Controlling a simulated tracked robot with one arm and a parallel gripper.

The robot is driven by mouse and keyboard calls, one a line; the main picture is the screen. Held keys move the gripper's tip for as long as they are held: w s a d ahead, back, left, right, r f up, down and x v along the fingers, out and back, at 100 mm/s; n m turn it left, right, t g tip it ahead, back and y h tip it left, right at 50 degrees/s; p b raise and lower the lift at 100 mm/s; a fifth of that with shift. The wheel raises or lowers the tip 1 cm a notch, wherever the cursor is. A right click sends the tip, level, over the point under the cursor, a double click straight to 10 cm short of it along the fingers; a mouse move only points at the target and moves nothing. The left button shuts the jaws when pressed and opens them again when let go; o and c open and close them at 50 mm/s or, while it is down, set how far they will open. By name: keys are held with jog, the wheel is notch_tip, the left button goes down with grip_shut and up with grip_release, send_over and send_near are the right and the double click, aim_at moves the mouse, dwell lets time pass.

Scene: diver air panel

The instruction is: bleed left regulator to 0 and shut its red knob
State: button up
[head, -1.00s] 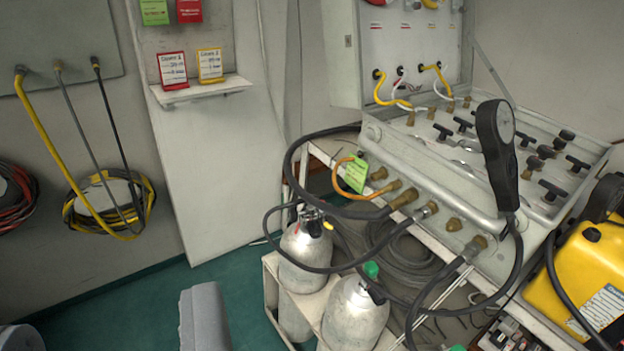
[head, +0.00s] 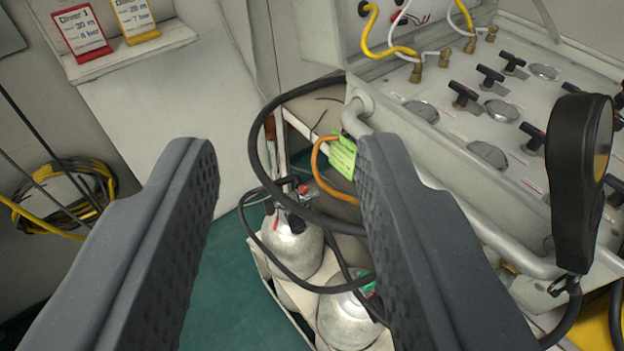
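My gripper (head: 285,155) is open and empty, its two dark grey fingers wide apart in the foreground. Between and beyond the fingers stands the left silver cylinder (head: 291,248), with a dark regulator (head: 291,203) on its top. A small red knob (head: 303,188) shows at the regulator's upper side. The right silver cylinder (head: 345,322) has a green knob (head: 368,288), partly hidden by my right finger. Black hoses cross in front of the cylinders. The regulator's gauge reading cannot be made out.
The air panel (head: 455,135) with several black T-handles fills the right side. A black handset-like gauge housing (head: 580,180) stands at its front. An orange hose (head: 320,170) with a green tag (head: 343,156) hangs near my right finger. Teal floor (head: 235,290) is clear left of the cylinders.

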jog(key=shift+o, duration=0.5)
jog(key=shift+w, duration=0.45)
jog(key=m+g+p, duration=0.2)
jog(key=g+p, duration=0.9)
jog(key=p, duration=0.2)
send_over(303, 189)
jog(key=s, duration=0.6)
notch_tip(303, 189, down, 38)
jog(key=shift+h, duration=0.4)
jog(key=x, duration=0.4)
jog(key=b+x, duration=0.1)
jog(key=x, duration=0.4)
jog(key=a+x, duration=0.1)
jog(key=x, duration=0.3)
jog(key=shift+w+f+b, duration=0.2)
jog(key=shift+w+b, duration=0.1)
jog(key=shift+b, duration=0.1)
